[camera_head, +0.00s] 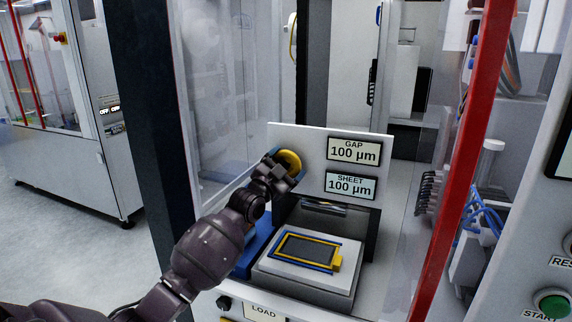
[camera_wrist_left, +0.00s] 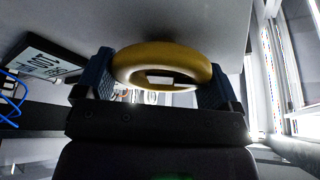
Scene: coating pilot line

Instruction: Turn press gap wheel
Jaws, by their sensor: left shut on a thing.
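The press gap wheel (camera_head: 290,161) is a yellow ring on the left of the white press panel (camera_head: 312,152). My left gripper (camera_head: 275,168) is at the wheel and hides part of it. In the left wrist view the yellow wheel (camera_wrist_left: 165,62) sits between the two blue-padded fingers of my left gripper (camera_wrist_left: 160,84), which is shut on it. My right gripper is not in view.
A yellow-and-blue framed dark sheet (camera_head: 306,251) lies on a white block (camera_head: 304,277) below the panel. A red post (camera_head: 465,150) stands to the right and a dark post (camera_head: 155,120) to the left. A green START button (camera_head: 553,304) is at lower right.

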